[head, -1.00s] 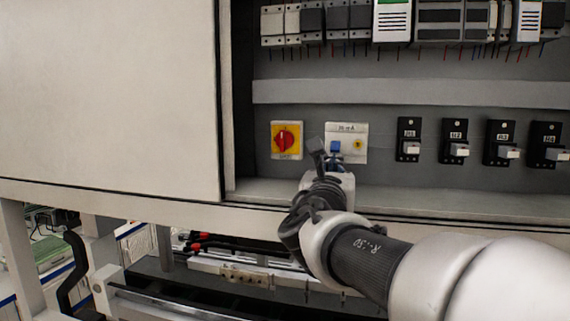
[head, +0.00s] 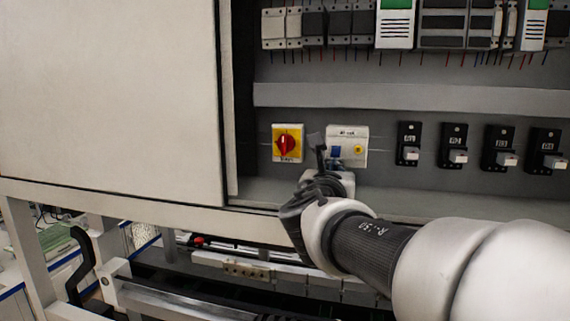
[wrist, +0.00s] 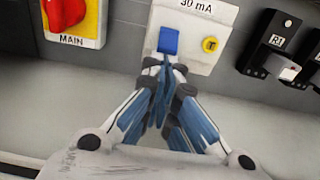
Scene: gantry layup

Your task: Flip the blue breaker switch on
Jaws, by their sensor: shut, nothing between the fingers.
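The blue breaker switch (wrist: 168,41) sits on the left part of a white breaker unit (wrist: 205,24) labelled 30 mA, with a yellow button (wrist: 210,44) to its right. In the head view the blue switch (head: 336,152) is partly behind my gripper (head: 319,143). In the wrist view my gripper (wrist: 163,63) is shut and empty, its fingertips just below the blue switch. I cannot tell whether they touch it. The lower part of the unit is hidden behind the fingers.
A red rotary switch (head: 288,143) on a yellow plate marked MAIN is to the left. Black breakers with white levers (head: 409,145) stand in a row to the right. The open cabinet door (head: 110,95) covers the left side. A ledge (head: 400,203) runs below the panel.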

